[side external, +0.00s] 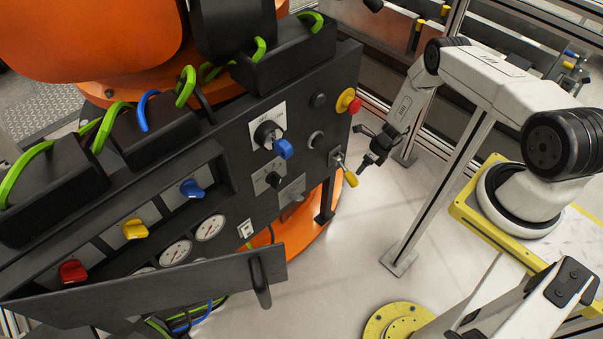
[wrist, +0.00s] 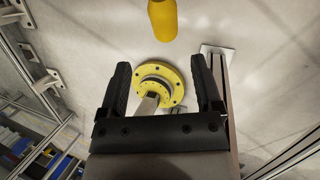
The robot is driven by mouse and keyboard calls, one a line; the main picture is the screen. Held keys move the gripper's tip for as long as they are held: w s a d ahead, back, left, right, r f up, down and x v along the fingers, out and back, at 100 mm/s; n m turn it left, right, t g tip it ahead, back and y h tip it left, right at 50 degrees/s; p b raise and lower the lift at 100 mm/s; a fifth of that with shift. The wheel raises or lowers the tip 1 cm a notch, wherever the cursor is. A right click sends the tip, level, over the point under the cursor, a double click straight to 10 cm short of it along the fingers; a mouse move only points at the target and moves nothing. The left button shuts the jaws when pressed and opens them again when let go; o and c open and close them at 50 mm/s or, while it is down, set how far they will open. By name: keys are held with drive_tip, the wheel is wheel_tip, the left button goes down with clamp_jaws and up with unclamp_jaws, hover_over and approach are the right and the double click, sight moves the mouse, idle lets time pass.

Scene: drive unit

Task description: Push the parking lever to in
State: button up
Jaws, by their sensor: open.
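A lever with a yellow grip (side external: 350,178) sticks out from the right part of the black panel on a thin metal rod, tilted downward; it looks like the parking lever, though no label is readable. Its yellow end also shows at the top of the wrist view (wrist: 162,18), beyond the fingertips. My gripper (side external: 366,150) is close to the lever, just right of and above the yellow grip in the side view. In the wrist view my gripper (wrist: 158,66) has its two black fingers wide apart with nothing between them. Whether a finger touches the lever cannot be told.
The panel (side external: 235,150) also carries a blue-handled switch (side external: 283,149), a red and yellow button (side external: 348,101) and several coloured knobs and gauges. A yellow round flange (side external: 398,322) is on the floor. A metal post (side external: 440,190) stands right of my gripper. Floor below the lever is clear.

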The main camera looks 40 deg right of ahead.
drive_tip(key=a+r+n+g, duration=0.1)
drive_tip(key=a+r+n, duration=0.4)
drive_tip(key=r, duration=0.4)
drive_tip(key=a+r+n+h, duration=0.1)
drive_tip(key=a+r+n, duration=0.1)
drive_tip(key=r+n, duration=0.7)
drive_tip(key=a+r+n+g, duration=0.1)
drive_tip(key=a+r+n, duration=0.35)
drive_tip(key=r, duration=0.55)
drive_tip(key=s+a+r+n+t+h, duration=0.1)
drive_tip(key=s+a+r+n, duration=0.2)
drive_tip(key=s+r+n, duration=0.2)
drive_tip(key=s+a+r+n+t+h, duration=0.1)
drive_tip(key=s+a+r+n, duration=0.2)
drive_tip(key=r+n, duration=0.7)
drive_tip(key=s+n, duration=0.1)
drive_tip(key=s, duration=0.1)
drive_tip(key=shift+s+a+r, duration=0.4)
